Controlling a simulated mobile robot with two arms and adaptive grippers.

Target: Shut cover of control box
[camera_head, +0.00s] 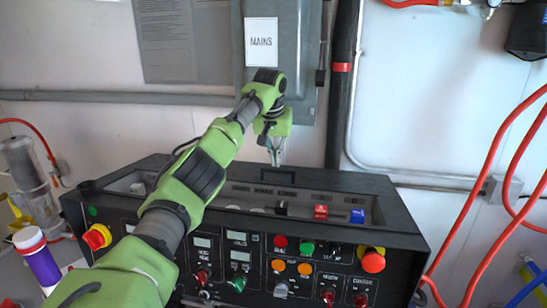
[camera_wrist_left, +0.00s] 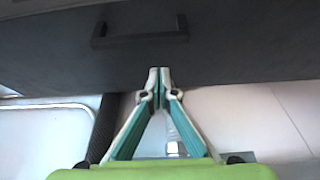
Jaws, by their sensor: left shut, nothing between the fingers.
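The black control box (camera_head: 245,215) stands across the lower middle of the head view. Its top is open, and switches show in the recess, including a red one (camera_head: 320,211) and a blue one (camera_head: 357,215). The dark cover (camera_head: 330,179) stands raised along the back of the box, with a bar handle (camera_head: 278,175). The cover fills the top of the left wrist view (camera_wrist_left: 240,50), with its handle (camera_wrist_left: 140,37) there too. My left gripper (camera_head: 275,160) is shut and empty at the cover's upper edge, its tips (camera_wrist_left: 160,72) overlapping that edge in view. Contact is unclear. My right gripper is out of view.
A grey cabinet marked MAINS (camera_head: 262,75) is on the wall behind my left gripper. A black vertical pipe (camera_head: 342,110) runs beside it. Red hoses (camera_head: 490,170) hang at the right. A purple and white bottle (camera_head: 38,258) stands at the left.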

